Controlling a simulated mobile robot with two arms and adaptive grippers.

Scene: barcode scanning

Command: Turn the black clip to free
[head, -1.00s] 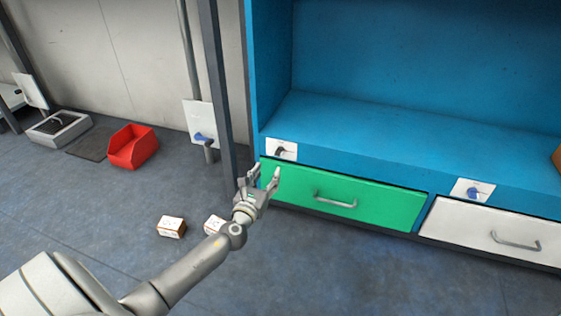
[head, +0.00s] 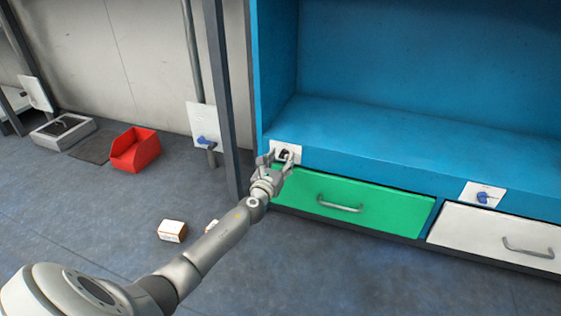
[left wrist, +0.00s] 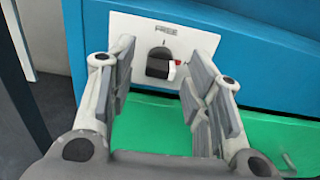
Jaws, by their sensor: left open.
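The black clip (left wrist: 160,64) sits on a white plate (left wrist: 205,42) marked FREE at the top, above the green drawer. In the left wrist view the clip has a small red and white mark at its right side. The clip (head: 284,154) also shows in the head view, partly hidden by my gripper. My left gripper (head: 276,157) is open right in front of the plate. In the left wrist view its fingers (left wrist: 157,75) stand on either side of the clip, apart from it. My right gripper is not in view.
The green drawer (head: 385,208) with a grey handle lies just below the plate. A white drawer (head: 470,232) with a blue clip (head: 484,197) above it is to the right. A red bin (head: 136,150) and a small box (head: 172,231) rest on the floor to the left.

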